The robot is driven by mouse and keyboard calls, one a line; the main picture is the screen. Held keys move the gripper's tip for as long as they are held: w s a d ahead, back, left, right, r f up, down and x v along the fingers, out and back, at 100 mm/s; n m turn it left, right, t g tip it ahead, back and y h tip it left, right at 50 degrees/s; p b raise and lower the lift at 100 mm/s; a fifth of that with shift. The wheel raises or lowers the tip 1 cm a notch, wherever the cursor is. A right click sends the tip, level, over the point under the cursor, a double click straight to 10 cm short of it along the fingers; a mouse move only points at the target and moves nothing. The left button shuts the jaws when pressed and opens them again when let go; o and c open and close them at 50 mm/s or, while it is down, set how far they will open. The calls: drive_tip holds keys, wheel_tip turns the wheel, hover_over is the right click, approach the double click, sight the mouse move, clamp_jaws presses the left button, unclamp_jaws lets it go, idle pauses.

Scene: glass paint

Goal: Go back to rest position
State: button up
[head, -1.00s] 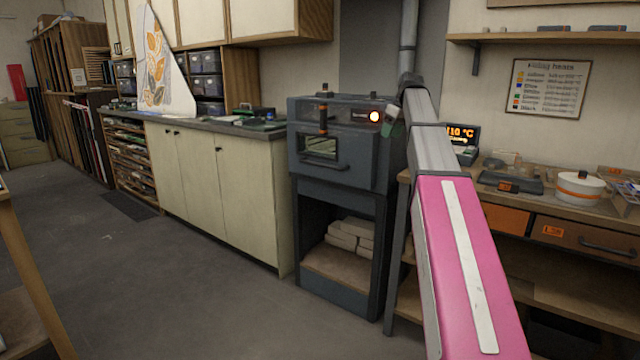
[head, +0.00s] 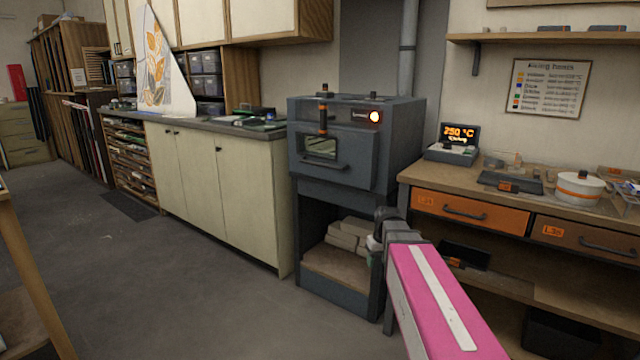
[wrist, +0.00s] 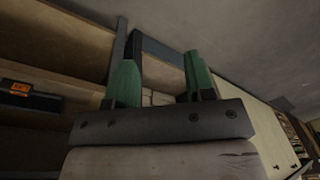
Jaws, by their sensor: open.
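My gripper (wrist: 160,72) shows in the wrist view with its two green fingers apart and nothing between them. In the head view my pink and grey arm (head: 435,295) reaches in from the lower right. Its end, with my gripper (head: 374,250), is low in front of the kiln's open lower stand, and the fingers are mostly hidden there. The dark grey kiln (head: 340,145) has its front door shut, with an orange light lit on it. The controller display (head: 460,134) beside it reads 250 °C.
A wooden workbench (head: 420,182) with orange drawers stands right of the kiln, holding a white round pot (head: 579,188). Pale blocks (head: 348,235) lie in the kiln stand. Cream cabinets (head: 200,185) line the wall to the left. The floor (head: 150,280) at left is clear.

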drive_tip(key=s+a+f+m+h, duration=0.1)
drive_tip(key=s+f+m, duration=0.1)
drive_tip(key=s+f, duration=0.9)
drive_tip(key=s, duration=0.2)
drive_tip(key=shift+s+g, duration=0.3)
drive_tip(key=shift+s, duration=0.05)
